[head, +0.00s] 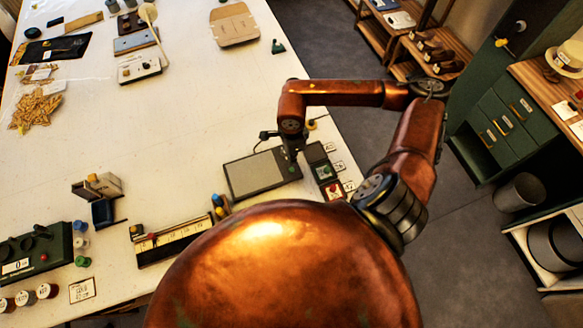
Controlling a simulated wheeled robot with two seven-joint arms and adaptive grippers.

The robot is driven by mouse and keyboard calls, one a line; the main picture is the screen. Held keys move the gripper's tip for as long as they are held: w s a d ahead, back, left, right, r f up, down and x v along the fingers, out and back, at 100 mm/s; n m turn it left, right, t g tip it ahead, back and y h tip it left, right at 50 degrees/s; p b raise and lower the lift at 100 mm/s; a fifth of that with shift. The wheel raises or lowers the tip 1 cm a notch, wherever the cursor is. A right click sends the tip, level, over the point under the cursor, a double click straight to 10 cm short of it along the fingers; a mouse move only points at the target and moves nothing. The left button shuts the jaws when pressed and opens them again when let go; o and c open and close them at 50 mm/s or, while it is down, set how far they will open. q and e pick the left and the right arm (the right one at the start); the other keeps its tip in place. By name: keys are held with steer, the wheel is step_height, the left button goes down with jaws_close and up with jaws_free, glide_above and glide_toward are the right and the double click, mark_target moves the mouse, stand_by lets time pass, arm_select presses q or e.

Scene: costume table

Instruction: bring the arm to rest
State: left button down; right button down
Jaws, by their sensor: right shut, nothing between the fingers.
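My right arm (340,94) is copper coloured and reaches over the right edge of the white table (160,185). My right gripper (292,158) points down at the table, shut and empty. It is between a dark flat pad (255,175) on its left and a small dark tray with compartments (318,155) on its right. Whether it touches either one I cannot tell. The small tray holds a green piece and a red piece. My left gripper does not show.
A long box with a pale scale (172,240) lies at the near edge. Bottles and a green box (35,252) stand at near left. Gold pieces (35,110) lie at far left. Green drawers (505,120) and shelves stand across the floor at right. The table's middle is clear.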

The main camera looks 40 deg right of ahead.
steer(key=shift+r, duration=0.3)
stand_by(0.4)
